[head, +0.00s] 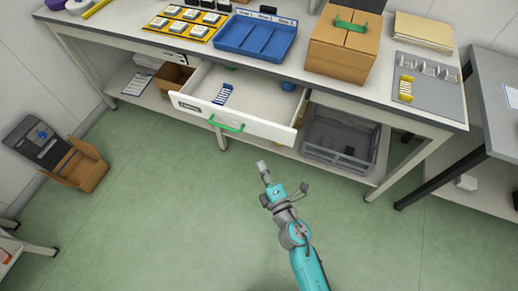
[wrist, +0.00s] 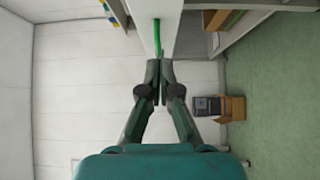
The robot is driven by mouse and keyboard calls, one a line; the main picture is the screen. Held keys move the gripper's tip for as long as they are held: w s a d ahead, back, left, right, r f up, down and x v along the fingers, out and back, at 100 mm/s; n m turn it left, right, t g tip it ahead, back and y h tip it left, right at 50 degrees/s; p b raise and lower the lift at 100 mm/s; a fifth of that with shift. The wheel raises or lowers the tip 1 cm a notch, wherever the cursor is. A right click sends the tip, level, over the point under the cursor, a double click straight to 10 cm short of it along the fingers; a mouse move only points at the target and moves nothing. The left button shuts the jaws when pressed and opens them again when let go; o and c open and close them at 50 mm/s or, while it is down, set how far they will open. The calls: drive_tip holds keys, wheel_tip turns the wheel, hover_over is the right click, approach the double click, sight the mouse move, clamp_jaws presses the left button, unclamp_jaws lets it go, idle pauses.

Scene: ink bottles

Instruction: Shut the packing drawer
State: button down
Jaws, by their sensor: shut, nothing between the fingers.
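The packing drawer (head: 250,92) is pulled out from under the bench. Its white front panel (head: 268,128) carries a green handle (head: 226,124). Inside lie a blue-and-white striped item (head: 222,94) and a small blue round item (head: 288,86). My gripper (head: 262,165) is in front of the drawer, below and to the right of the handle, apart from it in the head view. In the wrist view my gripper (wrist: 160,68) has its fingertips together and empty. The drawer front (wrist: 156,25) and the green handle (wrist: 213,42) show just beyond the fingertips there; contact cannot be told.
The bench top (head: 300,82) holds a blue tray (head: 256,36), a cardboard box (head: 343,45) and a grey board (head: 430,90). A grey crate (head: 342,138) sits on the lower shelf. An open carton (head: 82,172) stands on the left floor. The green floor before the bench is clear.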

approach(252, 128)
drive_tip(key=w+a, duration=0.1)
drive_tip(key=a, duration=0.3)
drive_tip(key=w, duration=0.1)
drive_tip(key=w+d, duration=0.1)
drive_tip(key=w, duration=0.1)
drive_tip(key=shift+w, duration=0.25)
drive_tip(key=shift+w+d, duration=0.15)
drive_tip(key=shift+w, duration=0.4)
drive_tip(key=shift+w, duration=0.1)
